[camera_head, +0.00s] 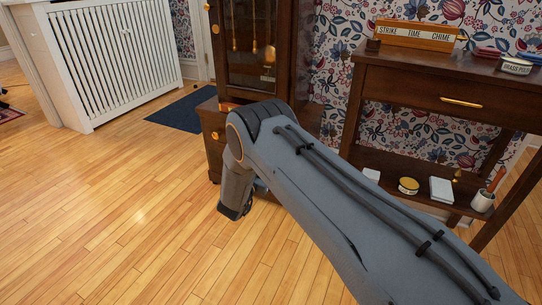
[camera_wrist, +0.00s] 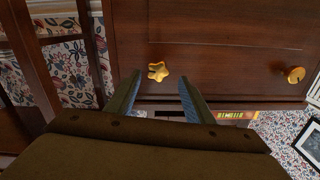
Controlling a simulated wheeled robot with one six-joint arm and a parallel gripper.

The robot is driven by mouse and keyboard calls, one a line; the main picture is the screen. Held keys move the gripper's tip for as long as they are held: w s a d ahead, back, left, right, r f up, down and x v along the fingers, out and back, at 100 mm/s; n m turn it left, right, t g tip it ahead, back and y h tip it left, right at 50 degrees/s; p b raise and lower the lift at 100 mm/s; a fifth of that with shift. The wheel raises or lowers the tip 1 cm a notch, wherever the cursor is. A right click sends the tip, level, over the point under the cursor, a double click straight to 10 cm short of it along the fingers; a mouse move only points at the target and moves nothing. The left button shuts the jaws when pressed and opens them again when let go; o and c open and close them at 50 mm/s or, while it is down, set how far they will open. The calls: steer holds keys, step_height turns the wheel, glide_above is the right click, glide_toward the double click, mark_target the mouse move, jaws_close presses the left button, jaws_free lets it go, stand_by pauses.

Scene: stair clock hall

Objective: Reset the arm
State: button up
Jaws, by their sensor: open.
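The task names only my arm. In the head view my grey arm (camera_head: 330,205) reaches from the lower right up to a bend in front of the tall clock case, then turns down toward the floor. My gripper's fingers cannot be made out there. In the wrist view my gripper (camera_wrist: 159,78) is open, with its two fingers apart and nothing held between them. Beyond the fingertips is a star-shaped brass knob (camera_wrist: 158,72) on a dark wood front (camera_wrist: 220,60). I cannot tell whether the fingers touch it.
The clock case (camera_head: 252,75) and a dark wood console table (camera_head: 420,85) stand close to my arm. The console's low shelf holds several small items, including a white cup (camera_head: 482,201). A white radiator cover (camera_head: 115,55) stands far left. The wood floor (camera_head: 100,205) at left is clear.

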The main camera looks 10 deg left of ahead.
steer(key=shift+v, duration=1.15)
